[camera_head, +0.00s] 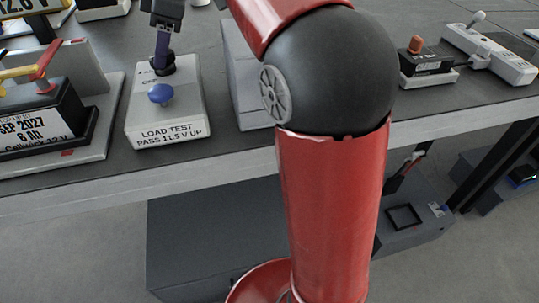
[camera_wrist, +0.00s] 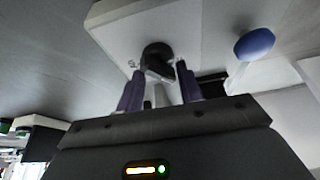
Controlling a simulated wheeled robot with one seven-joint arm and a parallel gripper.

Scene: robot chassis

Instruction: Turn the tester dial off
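The tester (camera_head: 185,112) is a pale box on the bench, labelled "LOAD TEST PASS 11.5 V UP". Its black dial (camera_head: 155,70) is on top, behind a blue knob (camera_head: 160,94). My gripper (camera_head: 162,61) points down at the dial from above. In the wrist view the dial (camera_wrist: 156,54) shows between and just beyond the purple fingertips of my gripper (camera_wrist: 159,67), which stand apart. I cannot tell whether they touch the dial. The blue knob (camera_wrist: 254,44) is right of the fingers there. The dial's pointer setting is not readable.
A black battery (camera_head: 50,124) with yellow and red clamps stands left of the tester. A grey block (camera_head: 240,75) is close on its right, partly behind my arm.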

